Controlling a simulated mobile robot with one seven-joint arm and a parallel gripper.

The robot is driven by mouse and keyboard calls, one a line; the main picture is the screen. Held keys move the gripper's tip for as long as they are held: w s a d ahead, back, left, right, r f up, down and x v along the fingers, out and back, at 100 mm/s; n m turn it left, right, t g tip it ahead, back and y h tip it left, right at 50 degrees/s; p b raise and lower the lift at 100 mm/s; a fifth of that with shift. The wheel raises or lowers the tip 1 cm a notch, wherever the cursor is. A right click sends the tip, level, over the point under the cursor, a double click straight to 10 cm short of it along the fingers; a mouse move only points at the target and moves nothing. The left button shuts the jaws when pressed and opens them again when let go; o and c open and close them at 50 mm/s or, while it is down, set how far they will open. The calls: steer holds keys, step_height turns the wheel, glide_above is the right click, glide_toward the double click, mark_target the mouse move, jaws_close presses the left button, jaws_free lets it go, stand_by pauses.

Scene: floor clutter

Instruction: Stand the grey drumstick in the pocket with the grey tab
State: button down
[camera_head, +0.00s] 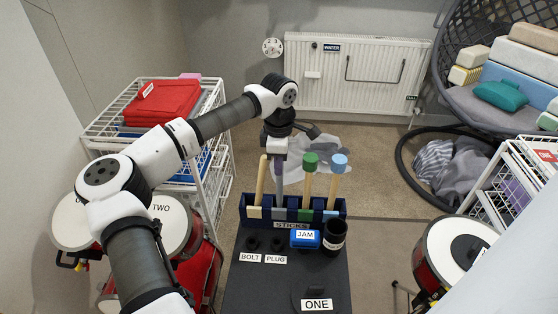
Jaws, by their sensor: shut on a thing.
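The dark blue stick holder (340,206), labelled STICKS, stands at the back of a dark board. Its pockets have coloured tabs, including a grey tab (279,213) second from the left. The grey drumstick (279,178) is upright below my gripper (279,146), which is shut on its upper part. Its lower end meets the holder above the grey tab; how deep it sits I cannot tell. A plain wooden stick (261,180) leans in the holder to its left. A green-tipped stick (309,176) and a blue-tipped stick (335,178) stand to its right.
The board (270,290) also holds a blue JAM block (305,240) and a black cup (334,237). A white wire rack (215,180) and drums (165,222) stand left. A drum (456,250) stands right. Grey cloth (325,150) lies behind the holder.

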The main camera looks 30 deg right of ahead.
steer(key=c, duration=1.3)
jaws_free()
steer(key=shift+o, duration=0.2)
step_height(320, 180, up, 14)
steer(key=shift+f+b, duration=0.1)
steer(key=shift+b, duration=0.4)
steer(key=shift+s, duration=0.1)
